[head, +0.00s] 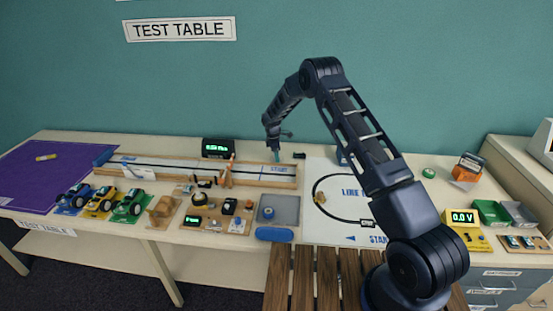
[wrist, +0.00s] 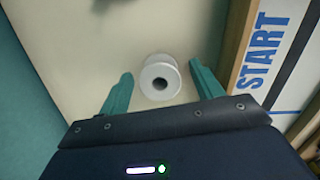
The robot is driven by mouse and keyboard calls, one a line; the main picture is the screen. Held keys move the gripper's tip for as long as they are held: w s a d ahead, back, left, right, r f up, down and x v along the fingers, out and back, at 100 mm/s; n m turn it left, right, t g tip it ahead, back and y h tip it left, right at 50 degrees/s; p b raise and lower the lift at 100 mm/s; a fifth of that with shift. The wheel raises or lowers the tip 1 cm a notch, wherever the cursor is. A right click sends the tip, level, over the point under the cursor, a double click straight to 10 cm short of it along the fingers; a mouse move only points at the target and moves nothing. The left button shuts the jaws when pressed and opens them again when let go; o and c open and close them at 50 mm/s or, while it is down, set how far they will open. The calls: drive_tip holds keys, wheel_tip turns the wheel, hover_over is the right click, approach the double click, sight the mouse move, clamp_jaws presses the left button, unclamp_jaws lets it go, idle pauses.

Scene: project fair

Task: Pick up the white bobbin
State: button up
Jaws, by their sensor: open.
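The white bobbin (wrist: 160,78) stands upright on the cream table top, its round end with a dark centre hole facing the wrist camera. My gripper (wrist: 163,82) is open, with its two green fingers apart on the left and right of the bobbin in the picture. I cannot tell how far the fingertips are above the table. In the head view my gripper (head: 276,155) points down near the back of the table, behind the wooden track. The bobbin cannot be made out in the head view.
The wooden-edged track (head: 230,168) with its START marking (wrist: 258,52) lies close beside my right finger. A green-digit display (head: 217,148) stands left of my gripper. A small black object (head: 299,155) lies just right. The teal wall (wrist: 22,100) is close at the left.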

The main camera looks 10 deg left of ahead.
drive_tip(key=shift+f, duration=0.2)
drive_tip(key=c, duration=1)
drive_tip(key=shift+c, duration=0.2)
